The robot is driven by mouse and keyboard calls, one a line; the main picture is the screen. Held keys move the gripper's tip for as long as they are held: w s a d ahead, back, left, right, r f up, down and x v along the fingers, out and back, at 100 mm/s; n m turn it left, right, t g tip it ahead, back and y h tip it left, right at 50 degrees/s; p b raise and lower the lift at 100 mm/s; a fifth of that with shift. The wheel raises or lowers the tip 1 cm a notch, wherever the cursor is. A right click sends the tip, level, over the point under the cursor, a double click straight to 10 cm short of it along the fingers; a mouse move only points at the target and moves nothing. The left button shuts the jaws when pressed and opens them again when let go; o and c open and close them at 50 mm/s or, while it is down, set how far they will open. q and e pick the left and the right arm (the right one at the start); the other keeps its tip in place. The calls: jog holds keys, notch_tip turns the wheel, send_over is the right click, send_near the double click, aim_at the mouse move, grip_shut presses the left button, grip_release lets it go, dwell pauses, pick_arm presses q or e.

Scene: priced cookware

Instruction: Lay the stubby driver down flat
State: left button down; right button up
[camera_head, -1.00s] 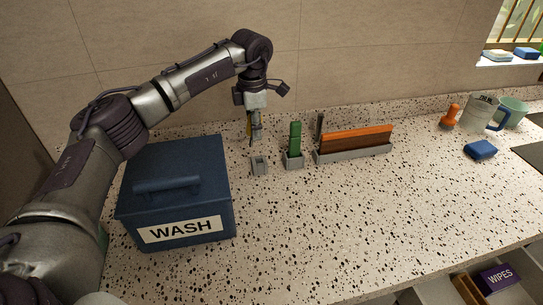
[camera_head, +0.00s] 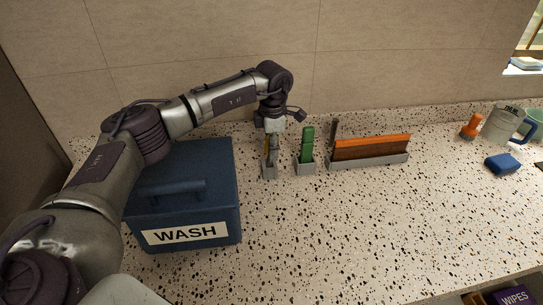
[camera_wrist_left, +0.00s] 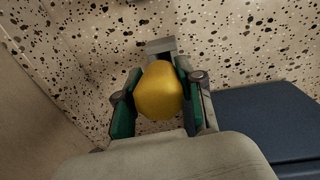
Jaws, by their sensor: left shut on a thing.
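My left gripper (camera_head: 270,150) points down and is shut on a rounded yellow handle, which I take to be the stubby driver (camera_wrist_left: 158,92). In the left wrist view the handle fills the space between the two green-padded fingers. In the head view only a thin yellow strip shows, and the tool looks upright. Its lower end is hidden. A small grey holder (camera_head: 268,171) is just below the fingers, and a grey block shows beyond the handle in the left wrist view (camera_wrist_left: 161,46). I cannot tell whether the tool touches it. My right gripper is not in view.
The blue WASH box (camera_head: 190,212) stands left of the gripper. A green-handled thing (camera_head: 307,143) in a grey holder and an orange-brown board in a rack (camera_head: 372,146) stand to the right. A short orange thing (camera_head: 470,127), a mug (camera_head: 500,126) and a blue sponge (camera_head: 503,163) are farther right. The front counter is clear.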

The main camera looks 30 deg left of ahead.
pick_arm(q)
notch_tip(320, 180, down, 4)
jog(key=shift+r+p, duration=0.15)
jog(key=shift+p, duration=0.45)
jog(key=shift+f, duration=0.3)
jog(key=c, duration=0.7)
grip_release()
jog(key=shift+r, duration=0.1)
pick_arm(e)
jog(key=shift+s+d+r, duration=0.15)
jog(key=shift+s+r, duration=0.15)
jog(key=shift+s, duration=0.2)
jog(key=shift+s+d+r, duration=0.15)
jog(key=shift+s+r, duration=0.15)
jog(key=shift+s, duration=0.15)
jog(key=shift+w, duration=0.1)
